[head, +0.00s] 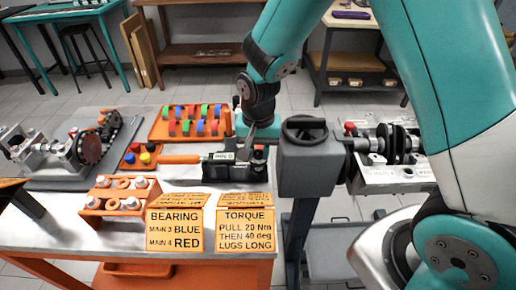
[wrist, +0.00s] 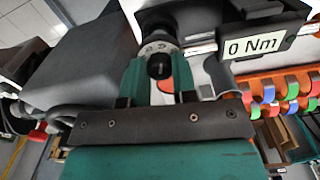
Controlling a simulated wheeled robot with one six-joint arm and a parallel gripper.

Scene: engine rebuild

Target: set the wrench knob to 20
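The torque wrench, with an orange handle (head: 178,159) and a dark body (head: 220,172), lies at the table's back edge in the head view. Its display (wrist: 255,45) reads 0 Nm in the wrist view. The wrench knob (wrist: 159,66) is dark, in front of a pale marked dial (wrist: 155,48). My gripper (wrist: 158,72) has its teal fingers apart, one on each side of the knob. I cannot see clear contact. In the head view my gripper (head: 247,138) is over the wrench's right end and hides the knob.
A grey engine stand head (head: 310,165) with a black handwheel stands close on the right, near my gripper. An orange rack of coloured bearing shells (head: 190,125) is behind. Bearing (head: 175,228) and torque (head: 245,232) signs stand at the front. The torque sign says pull 20 Nm.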

